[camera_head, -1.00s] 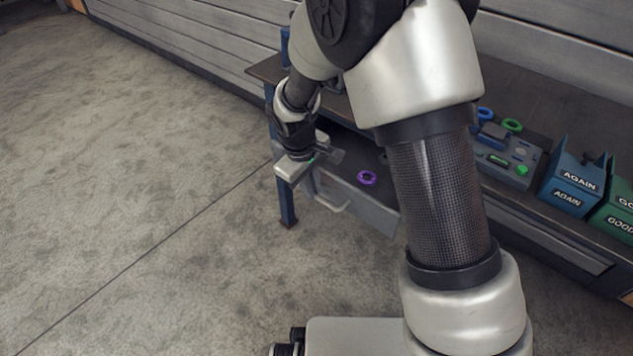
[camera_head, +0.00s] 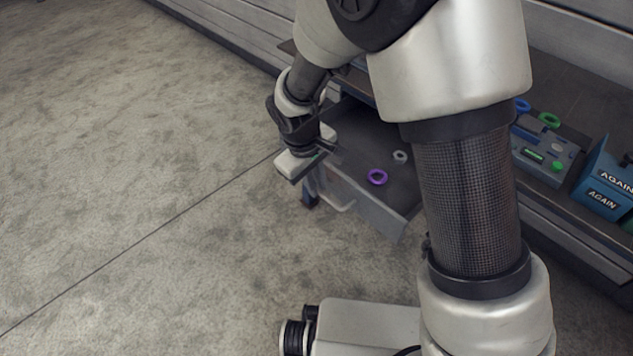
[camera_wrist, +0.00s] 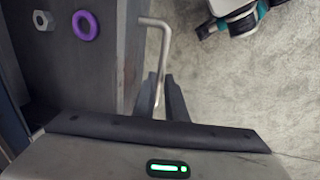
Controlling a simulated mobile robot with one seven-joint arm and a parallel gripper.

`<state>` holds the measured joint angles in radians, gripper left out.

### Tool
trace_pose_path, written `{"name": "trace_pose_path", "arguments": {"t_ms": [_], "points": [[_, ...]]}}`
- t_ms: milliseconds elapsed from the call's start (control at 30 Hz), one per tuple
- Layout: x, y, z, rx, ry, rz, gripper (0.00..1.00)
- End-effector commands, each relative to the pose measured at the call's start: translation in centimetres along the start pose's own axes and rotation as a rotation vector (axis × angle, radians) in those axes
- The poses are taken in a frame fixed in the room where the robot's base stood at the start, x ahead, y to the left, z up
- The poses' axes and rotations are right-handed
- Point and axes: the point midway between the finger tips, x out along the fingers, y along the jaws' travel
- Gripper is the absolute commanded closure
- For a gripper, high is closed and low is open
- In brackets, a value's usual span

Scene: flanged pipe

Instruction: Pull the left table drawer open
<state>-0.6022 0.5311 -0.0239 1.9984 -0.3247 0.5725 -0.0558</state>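The left table drawer (camera_head: 385,218) is pulled out from under the bench, its dark inside showing. Its bar handle (camera_wrist: 156,50) runs along the outside of the drawer front in the wrist view. My gripper (camera_wrist: 161,88) has one finger on each side of the handle's bar, close against it, and looks shut on it. In the head view my gripper's body is over the drawer's left front corner, and part of the handle (camera_head: 339,202) shows below it. A purple ring (camera_head: 377,177) and a grey nut (camera_head: 400,156) lie inside the drawer.
The bench carries a grey box with coloured rings and a green button (camera_head: 545,146), and a blue bin (camera_head: 606,185) marked AGAIN at right. Another drawer front (camera_head: 575,240) is under the bench there. Open concrete floor (camera_head: 130,180) lies at left and in front.

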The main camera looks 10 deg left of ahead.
Motion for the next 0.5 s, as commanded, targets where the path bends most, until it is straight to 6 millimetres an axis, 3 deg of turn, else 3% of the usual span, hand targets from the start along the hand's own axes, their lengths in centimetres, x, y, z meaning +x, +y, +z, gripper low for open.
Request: {"name": "trace_pose_path", "arguments": {"t_ms": [333,500], "points": [[-0.2,0.0,0.0,0.000,0.001,0.000,0.83],[-2.1,0.1,-0.1,0.000,0.004,0.001,0.83]]}}
